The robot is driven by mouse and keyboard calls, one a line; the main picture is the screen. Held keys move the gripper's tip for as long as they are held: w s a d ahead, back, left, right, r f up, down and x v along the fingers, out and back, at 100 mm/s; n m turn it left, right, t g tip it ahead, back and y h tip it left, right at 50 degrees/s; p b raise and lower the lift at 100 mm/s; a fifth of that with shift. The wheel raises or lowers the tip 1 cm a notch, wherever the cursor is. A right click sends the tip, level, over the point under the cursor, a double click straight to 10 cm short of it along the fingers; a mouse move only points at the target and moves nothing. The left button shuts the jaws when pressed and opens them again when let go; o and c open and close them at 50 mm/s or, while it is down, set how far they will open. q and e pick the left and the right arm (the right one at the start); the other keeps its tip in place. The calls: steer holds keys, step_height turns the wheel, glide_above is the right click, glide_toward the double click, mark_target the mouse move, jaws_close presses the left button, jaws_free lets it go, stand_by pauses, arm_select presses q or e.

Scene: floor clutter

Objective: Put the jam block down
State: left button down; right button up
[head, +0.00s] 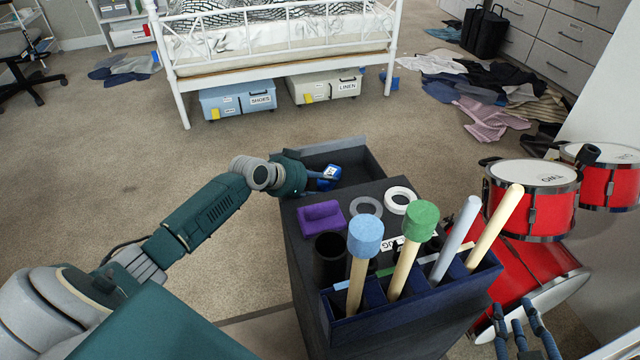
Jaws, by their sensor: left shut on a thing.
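A small blue block (331,171) with a white label is in the head view, upper middle; its lettering is too small to read, and I take it for the jam block. My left gripper (324,178) is shut on it at the open drawer (375,167) of the dark cabinet (300,237). The block is over or inside the drawer's left part; I cannot tell whether it touches the drawer floor. My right gripper (524,335) is at the lower right, fingers spread and empty, in front of the red drums.
On the cabinet top are a purple block (321,216), a grey ring (366,206), a white ring (400,200), a black cup (330,262) and a rack holding mallets and sticks. Red drums (532,205) stand right. Clothes lie on the floor; open carpet lies behind the cabinet.

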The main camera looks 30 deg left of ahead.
arm_select(q)
steer(key=c, duration=1)
jaws_free()
steer(key=shift+f, duration=0.1)
arm_select(e)
steer(key=shift+w+a+r, duration=0.1)
steer(key=shift+w+r, duration=0.05)
steer(key=shift+r, duration=0.2)
arm_select(q)
steer(key=p+v, duration=0.1)
steer(key=v, duration=0.4)
steer(key=shift+p, duration=0.4)
steer(key=p+v, duration=0.2)
steer(key=v, duration=0.5)
arm_select(e)
steer(key=s+d+f+g+h, duration=0.1)
steer(key=s+d+f+g, duration=0.2)
steer(key=s, duration=0.6)
steer(key=s+d+f+g+h, duration=0.1)
steer(key=s+d+f+g, duration=0.2)
steer(key=s+f+g, duration=0.3)
step_height(320, 180, down, 3)
steer(key=s, duration=0.3)
steer(key=shift+f+m+g+h, duration=0.15)
steer(key=shift+m+g+h, duration=0.15)
steer(key=shift+g, duration=0.1)
